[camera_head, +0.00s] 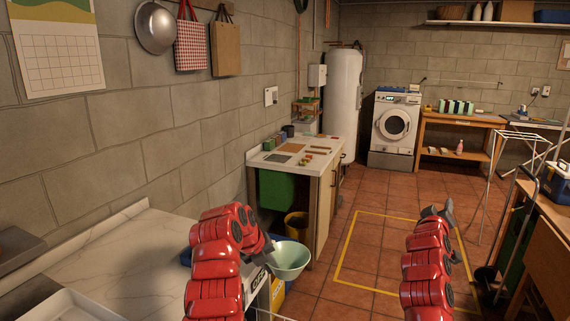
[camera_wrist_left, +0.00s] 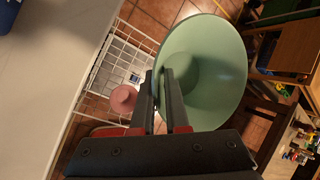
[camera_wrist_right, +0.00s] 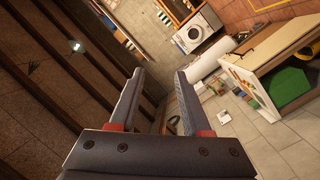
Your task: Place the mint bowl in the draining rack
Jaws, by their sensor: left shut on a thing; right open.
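The mint bowl (camera_head: 290,262) is held in the air just beyond the right end of the pale counter. My left gripper (camera_head: 268,250) is shut on its wall; the left wrist view shows the bowl (camera_wrist_left: 210,60) with the fingers (camera_wrist_left: 165,88) at its near rim. A white wire rack (camera_wrist_left: 120,62) lies below and beside the bowl in that view, with a pink round piece (camera_wrist_left: 123,98) in it. I cannot tell whether this is the draining rack. My right gripper (camera_head: 438,213) is open and empty over the floor; its fingers (camera_wrist_right: 160,78) show apart.
The pale counter (camera_head: 125,255) fills the lower left, with a white tray or basin (camera_head: 70,306) at its front. A bench with a green front (camera_head: 277,190) and a yellow bin (camera_head: 297,226) stand beyond the bowl. The yellow-taped floor (camera_head: 385,250) is clear. A folding airer (camera_head: 505,180) stands right.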

